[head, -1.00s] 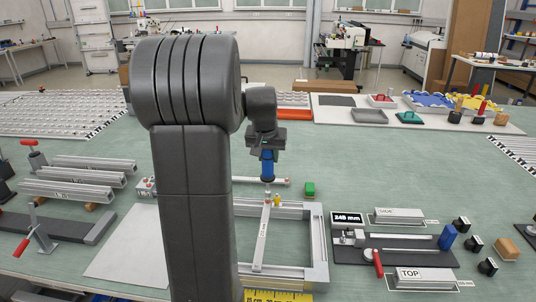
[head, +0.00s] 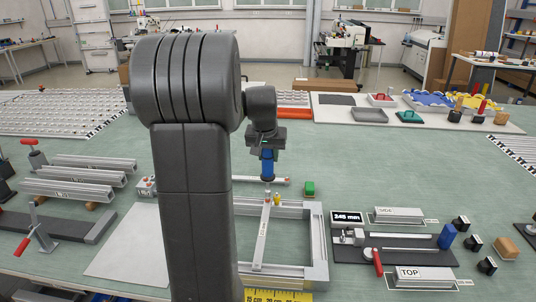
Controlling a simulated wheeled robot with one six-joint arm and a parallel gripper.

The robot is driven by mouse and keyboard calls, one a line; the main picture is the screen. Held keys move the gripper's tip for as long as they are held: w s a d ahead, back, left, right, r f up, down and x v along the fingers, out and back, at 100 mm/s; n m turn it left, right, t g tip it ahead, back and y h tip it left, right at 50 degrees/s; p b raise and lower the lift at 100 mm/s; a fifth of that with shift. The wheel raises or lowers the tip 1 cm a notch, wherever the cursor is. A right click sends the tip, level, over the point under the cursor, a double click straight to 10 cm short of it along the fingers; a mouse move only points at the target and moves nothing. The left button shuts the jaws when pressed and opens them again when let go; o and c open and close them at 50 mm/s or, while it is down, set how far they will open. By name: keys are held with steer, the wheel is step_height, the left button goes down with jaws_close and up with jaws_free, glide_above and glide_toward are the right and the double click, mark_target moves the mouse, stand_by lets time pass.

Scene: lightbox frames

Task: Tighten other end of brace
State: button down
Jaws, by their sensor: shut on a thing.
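An aluminium frame (head: 319,246) lies on the green bench, partly hidden behind my arm. A thin labelled brace (head: 262,238) runs along inside it, from the back rail toward the front. My gripper (head: 267,153) is shut on a blue driver (head: 267,165), held upright. The driver's tip is at the brace's far end, near the back rail; whether it sits in the screw is too small to tell. The brace's near end is by the front rail.
At right is a black fixture (head: 350,255) with a red handle and a 248 mm sign (head: 347,217). Aluminium profiles (head: 75,178) and a red-handled clamp (head: 36,236) are at left. A yellow ruler (head: 275,296) lies in front.

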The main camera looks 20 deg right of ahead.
mark_target(268, 170)
steer(key=shift+f+b, duration=0.85)
steer(key=shift+f, duration=0.25)
steer(key=shift+s+a+f, duration=0.1)
steer(key=shift+s+f, duration=0.05)
steer(key=shift+f, duration=0.15)
stand_by(1.3)
